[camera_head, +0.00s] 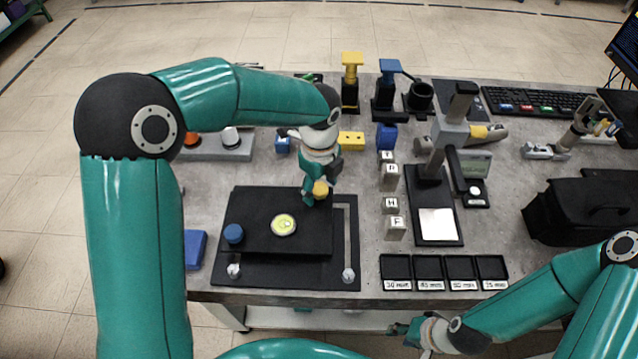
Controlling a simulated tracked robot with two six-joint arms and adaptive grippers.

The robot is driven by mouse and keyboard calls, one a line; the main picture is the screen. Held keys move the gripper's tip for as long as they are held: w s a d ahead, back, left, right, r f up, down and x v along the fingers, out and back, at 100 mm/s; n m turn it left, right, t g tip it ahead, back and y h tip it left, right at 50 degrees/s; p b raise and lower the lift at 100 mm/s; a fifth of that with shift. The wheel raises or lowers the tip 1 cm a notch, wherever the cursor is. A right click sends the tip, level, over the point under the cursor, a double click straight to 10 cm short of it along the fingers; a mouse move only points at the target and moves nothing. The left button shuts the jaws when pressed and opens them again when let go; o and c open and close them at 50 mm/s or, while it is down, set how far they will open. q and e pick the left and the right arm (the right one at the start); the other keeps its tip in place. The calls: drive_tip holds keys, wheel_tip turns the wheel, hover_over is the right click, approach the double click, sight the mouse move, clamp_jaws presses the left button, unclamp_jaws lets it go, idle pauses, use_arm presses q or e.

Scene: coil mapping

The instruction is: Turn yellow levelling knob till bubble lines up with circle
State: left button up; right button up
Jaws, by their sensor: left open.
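The black levelling plate (260,238) lies on the left half of the bench, with a round yellow-green bubble level (284,225) in its middle. The bubble's exact place in the circle is too small to tell. The yellow levelling knob (320,188) is at the plate's back right corner. My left gripper (314,190) points down at this knob, open, with its fingers close around or beside it; contact cannot be told. A blue knob (234,233) is at the plate's front left. My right gripper (400,328) is in front of the bench edge, away from the plate, its finger opening unclear.
Lettered blocks (390,205) stand right of the plate, near a black stand with a white pad (438,224). Small black trays (428,266) line the front edge. A blue block (195,248) lies left of the plate. A black case (575,220) sits at the right.

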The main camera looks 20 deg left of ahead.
use_arm(q)
drive_tip(key=c, duration=1)
drive_tip(key=shift+a, duration=0.25)
drive_tip(key=shift+c, duration=0.7)
drive_tip(key=shift+d, duration=0.15)
drive_tip(key=shift+n, duration=0.3)
